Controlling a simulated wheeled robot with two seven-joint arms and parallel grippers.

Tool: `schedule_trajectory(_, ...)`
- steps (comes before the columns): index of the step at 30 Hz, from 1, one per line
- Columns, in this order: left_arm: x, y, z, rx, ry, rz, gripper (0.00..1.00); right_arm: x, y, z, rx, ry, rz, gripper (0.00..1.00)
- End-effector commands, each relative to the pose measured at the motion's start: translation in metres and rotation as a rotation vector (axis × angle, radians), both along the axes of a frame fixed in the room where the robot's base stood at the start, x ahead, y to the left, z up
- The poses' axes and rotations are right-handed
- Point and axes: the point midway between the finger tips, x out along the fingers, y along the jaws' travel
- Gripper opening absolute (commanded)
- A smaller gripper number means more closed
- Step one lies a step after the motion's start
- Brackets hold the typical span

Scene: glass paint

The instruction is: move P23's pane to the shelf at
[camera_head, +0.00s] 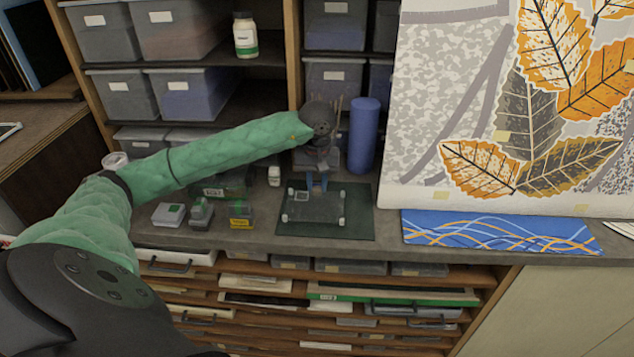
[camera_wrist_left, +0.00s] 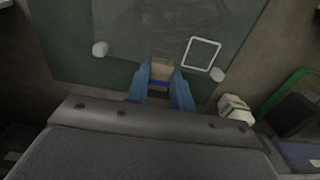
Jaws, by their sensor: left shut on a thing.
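A pane (camera_head: 318,207) lies on or just over a dark green mat (camera_head: 362,222) on the bench. It has small pale corner pieces and a small square outline near its far left corner. No P23 label can be read. My left gripper (camera_head: 317,186) points down at the pane's far edge. In the left wrist view, its blue fingers (camera_wrist_left: 161,86) are closed on a small tan piece (camera_wrist_left: 161,70) at that edge. I cannot tell whether this piece belongs to the pane. The pane's surface (camera_wrist_left: 150,25) fills the top there. My right gripper is out of view.
Grey bins (camera_head: 189,93) fill shelves behind the bench. A blue cylinder (camera_head: 363,135) stands right of my gripper. Small boxes (camera_head: 240,217) sit left of the mat. A blue patterned sheet (camera_head: 500,234) lies right. Slotted racks (camera_head: 330,305) hold flat pieces below.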

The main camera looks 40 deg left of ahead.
Motion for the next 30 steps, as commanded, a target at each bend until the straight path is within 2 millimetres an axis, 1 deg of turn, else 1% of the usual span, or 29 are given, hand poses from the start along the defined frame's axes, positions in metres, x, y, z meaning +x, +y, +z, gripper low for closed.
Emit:
schedule_trajectory(7,0.000,0.000,-0.002,0.000,0.000,0.000,0.00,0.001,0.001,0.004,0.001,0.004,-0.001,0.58)
schedule_trajectory(8,0.000,0.000,-0.001,0.000,0.000,0.000,0.29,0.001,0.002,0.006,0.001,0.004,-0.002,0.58)
schedule_trajectory(10,0.000,0.000,-0.001,0.000,0.000,0.000,0.43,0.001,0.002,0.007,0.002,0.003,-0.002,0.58)
schedule_trajectory(11,0.000,0.000,-0.001,0.000,0.000,0.000,0.45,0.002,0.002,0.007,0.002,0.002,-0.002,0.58)
schedule_trajectory(23,0.000,0.000,0.000,-0.001,0.001,0.000,0.45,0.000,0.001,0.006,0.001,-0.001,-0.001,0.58)
schedule_trajectory(24,0.000,0.000,0.001,-0.001,0.001,0.000,0.45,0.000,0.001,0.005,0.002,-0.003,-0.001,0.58)
schedule_trajectory(27,0.001,0.000,0.004,0.000,-0.001,0.000,0.45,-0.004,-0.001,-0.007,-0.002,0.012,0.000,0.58)
schedule_trajectory(29,0.001,0.000,0.009,0.000,-0.001,0.000,0.45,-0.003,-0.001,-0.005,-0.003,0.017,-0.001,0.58)
schedule_trajectory(30,0.001,0.000,0.012,0.000,-0.001,0.000,0.45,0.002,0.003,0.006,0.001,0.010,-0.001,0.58)
